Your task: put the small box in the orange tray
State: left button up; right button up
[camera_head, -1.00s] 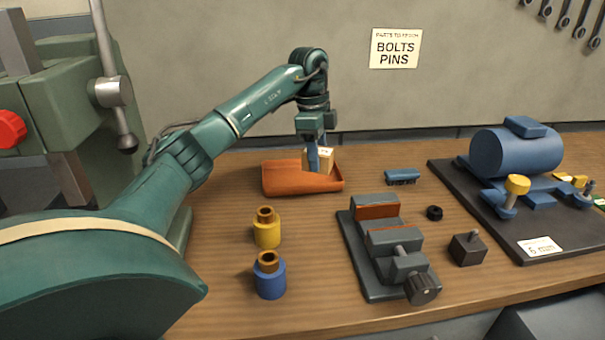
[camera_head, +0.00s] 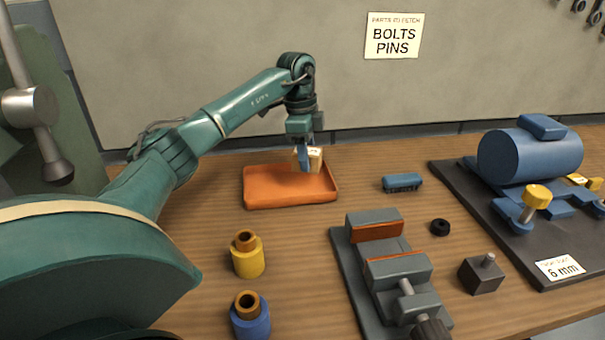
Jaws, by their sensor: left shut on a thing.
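The small box (camera_head: 315,159) is light tan and shows at the far right part of the orange tray (camera_head: 275,190). My left gripper (camera_head: 304,160) reaches down from above and is shut on the box. The box is over the tray's back right; its lower edge is near the tray floor, and I cannot tell whether it touches. The blue fingers hide part of the box. The tray lies flat on the wooden bench and its visible floor is bare. My right gripper is not in view.
A yellow cylinder (camera_head: 248,257) and a blue cylinder (camera_head: 250,318) stand in front of the tray. A grey vise (camera_head: 385,265) stands right of them. A blue brush-like block (camera_head: 402,182), a black ring (camera_head: 440,227) and a dark block (camera_head: 481,275) lie further right.

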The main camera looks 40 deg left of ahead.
pick_arm(q)
jog(key=shift+f, duration=2.5)
jog(key=shift+f, duration=0.1)
jog(key=o, duration=1.2)
jog(key=shift+c, duration=0.2)
jog(key=r, duration=0.4)
jog(key=a+r, duration=0.1)
jog(key=r, duration=0.7)
jog(key=shift+s+a, duration=0.15)
jog(key=shift+s, duration=0.2)
